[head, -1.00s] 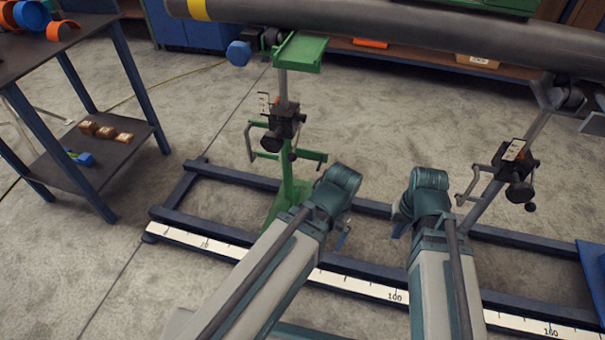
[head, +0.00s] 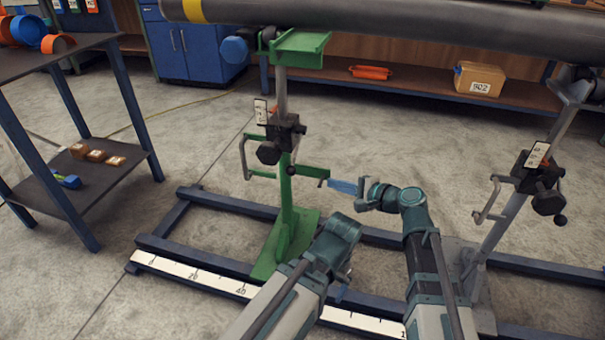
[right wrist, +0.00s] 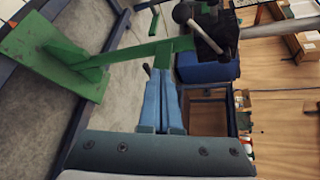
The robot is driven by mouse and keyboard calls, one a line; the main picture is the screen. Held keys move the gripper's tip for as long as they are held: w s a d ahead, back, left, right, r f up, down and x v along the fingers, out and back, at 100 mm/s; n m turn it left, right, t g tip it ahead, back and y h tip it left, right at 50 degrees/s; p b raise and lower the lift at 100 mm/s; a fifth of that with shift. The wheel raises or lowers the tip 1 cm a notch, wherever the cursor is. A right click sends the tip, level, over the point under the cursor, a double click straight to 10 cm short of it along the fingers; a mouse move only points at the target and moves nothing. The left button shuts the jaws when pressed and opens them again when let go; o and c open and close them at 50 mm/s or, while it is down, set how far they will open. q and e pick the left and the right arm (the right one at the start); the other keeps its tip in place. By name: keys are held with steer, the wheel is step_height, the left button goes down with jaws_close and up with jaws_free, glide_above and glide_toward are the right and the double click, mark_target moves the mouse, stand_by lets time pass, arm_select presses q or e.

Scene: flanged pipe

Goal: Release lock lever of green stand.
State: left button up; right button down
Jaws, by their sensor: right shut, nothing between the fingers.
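The green stand (head: 287,200) stands upright on the floor frame, with a dark clamp block (head: 284,133) on its post. A green bar (head: 310,170) sticks out to the right below the block and has a small dark piece at its end. I cannot tell for sure which part is the lock lever. My right gripper (head: 332,184) is shut and empty, its blue fingers pointing left close to the bar's end. The right wrist view shows the fingers (right wrist: 160,76) just short of the green bar (right wrist: 150,49); contact is unclear. My left gripper (head: 340,289) is mostly hidden by its wrist.
A large grey pipe (head: 400,28) lies across the top of the stands. A grey stand (head: 505,225) with its own clamp is at the right. Blue rails (head: 205,254) with a white scale run along the floor. A dark shelf table (head: 108,185) stands at the left.

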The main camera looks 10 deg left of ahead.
mark_target(307, 169)
steer(key=shift+w+a+r+m+y, duration=0.15)
steer(key=shift+w+a+r+m, duration=0.1)
steer(key=shift+r, duration=0.1)
steer(key=shift+w+a+r+m+y, duration=0.1)
steer(key=shift+w+r+m+y, duration=0.05)
steer(key=shift+r+m, duration=0.15)
steer(key=b+x, duration=0.2)
steer(key=x, duration=0.8)
steer(key=shift+w+a, duration=0.15)
steer(key=shift+w, duration=0.1)
steer(key=shift+t, duration=0.3)
steer(key=shift+s+a+r+p, duration=0.1)
steer(key=shift+s+r+p, duration=0.35)
steer(key=shift+s, duration=0.5)
steer(key=shift+s+a+r+p, duration=0.1)
steer(key=shift+s+r+p, duration=0.2)
steer(key=shift+s+r, duration=0.45)
steer(key=shift+s+f, duration=0.15)
steer(key=shift+s, duration=0.05)
